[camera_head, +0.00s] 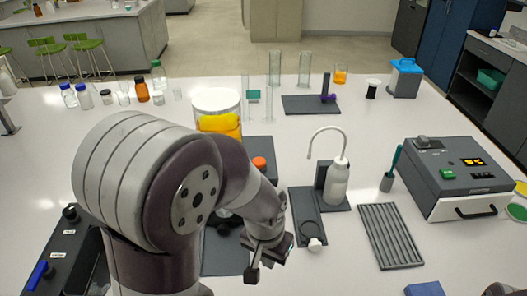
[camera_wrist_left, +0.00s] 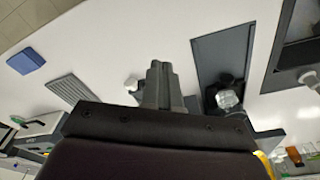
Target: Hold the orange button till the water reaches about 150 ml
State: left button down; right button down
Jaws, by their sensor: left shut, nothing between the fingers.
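The orange button (camera_head: 259,163) sits on a dark grey housing behind my left arm in the head view. My left gripper (camera_head: 253,274) is shut and empty, well in front of the button and apart from it. Its closed fingers also show in the left wrist view (camera_wrist_left: 160,80). A clear vessel (camera_head: 216,98) with a yellow-orange band stands beside the housing. My arm hides its lower part, and I cannot read a water level or scale.
A dark plate (camera_head: 222,262) lies beside my left gripper. A wash bottle (camera_head: 337,182) stands on a dark stand to the right. A ribbed grey tray (camera_head: 390,236) and a grey instrument (camera_head: 462,178) are farther right. Several small bottles stand at the back left.

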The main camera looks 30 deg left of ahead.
pick_arm(q)
jog(key=w+a+r+n+p, duration=0.2)
jog(key=w+a+r+p, duration=0.25)
jog(key=w+r, duration=0.55)
notch_tip(320, 180, up, 8)
jog(key=n+t+y+p, duration=0.1)
jog(key=n+p, duration=0.2)
jog(key=n, duration=0.1)
send_over(258, 160)
jog(key=s, duration=0.3)
jog(key=p+x, duration=0.1)
jog(key=x, duration=0.3)
jog(key=p+x, duration=0.1)
jog(key=x, duration=0.3)
jog(key=d+p+x, duration=0.1)
jog(key=x, duration=0.3)
jog(key=shift+f, duration=0.1)
jog(key=shift+d+f, duration=0.1)
jog(key=shift+f, duration=0.5)
jog(key=shift+s+f, duration=0.1)
